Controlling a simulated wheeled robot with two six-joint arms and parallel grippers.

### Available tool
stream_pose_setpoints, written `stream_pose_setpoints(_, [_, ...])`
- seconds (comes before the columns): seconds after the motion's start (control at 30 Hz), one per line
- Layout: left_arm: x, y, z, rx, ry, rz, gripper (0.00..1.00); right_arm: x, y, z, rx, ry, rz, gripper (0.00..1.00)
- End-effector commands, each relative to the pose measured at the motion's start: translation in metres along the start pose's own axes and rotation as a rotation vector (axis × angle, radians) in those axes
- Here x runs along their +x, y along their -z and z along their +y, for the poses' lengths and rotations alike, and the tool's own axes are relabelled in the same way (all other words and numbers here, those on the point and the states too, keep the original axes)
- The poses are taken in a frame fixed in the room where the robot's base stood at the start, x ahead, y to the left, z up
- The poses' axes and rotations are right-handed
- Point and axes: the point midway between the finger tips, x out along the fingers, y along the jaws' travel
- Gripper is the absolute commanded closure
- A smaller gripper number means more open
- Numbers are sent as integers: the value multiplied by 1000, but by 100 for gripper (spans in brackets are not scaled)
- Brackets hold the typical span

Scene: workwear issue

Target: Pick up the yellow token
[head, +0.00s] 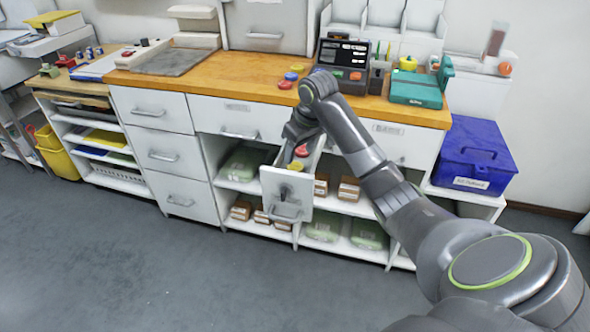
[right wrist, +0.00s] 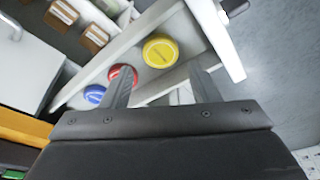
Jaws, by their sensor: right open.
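The yellow token (head: 296,166) is a round disc inside an open, narrow white drawer (head: 287,194), near the drawer's front. In the right wrist view the yellow token (right wrist: 160,51) shows beyond and between my fingertips, apart from them. A red token (right wrist: 122,76) and a blue token (right wrist: 95,94) lie in a row behind it in the same drawer; one finger partly covers the red one. My right gripper (right wrist: 162,76) is open and empty, above the drawer. In the head view my right gripper (head: 300,131) reaches down over the drawer's rear part. My left gripper is out of view.
The wooden counter (head: 225,88) above holds another few coloured discs (head: 285,84), a dark till (head: 342,66) and a teal box (head: 416,90). Shelves with brown boxes (head: 349,188) flank the drawer. A blue crate (head: 474,155) stands at right. The floor in front is clear.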

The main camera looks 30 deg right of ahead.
Motion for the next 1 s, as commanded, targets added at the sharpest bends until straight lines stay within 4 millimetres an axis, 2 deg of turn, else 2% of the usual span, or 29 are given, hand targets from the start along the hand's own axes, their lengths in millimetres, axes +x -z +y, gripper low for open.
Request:
stream_pose_setpoints(0.33, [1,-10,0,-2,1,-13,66,46,0,-1,1,2,-3,45])
stream_pose_setpoints(0.63, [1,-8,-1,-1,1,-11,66,53,0,-1,0,0,-1,45])
stream_pose_setpoints(0.67, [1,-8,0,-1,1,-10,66,52,0,-1,0,0,-1,47])
stream_pose_setpoints(0.9, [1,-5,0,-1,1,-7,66,52,0,-1,0,0,-1,78])
stream_pose_setpoints(1.0, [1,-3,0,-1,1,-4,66,52,0,-1,-1,0,-1,78])
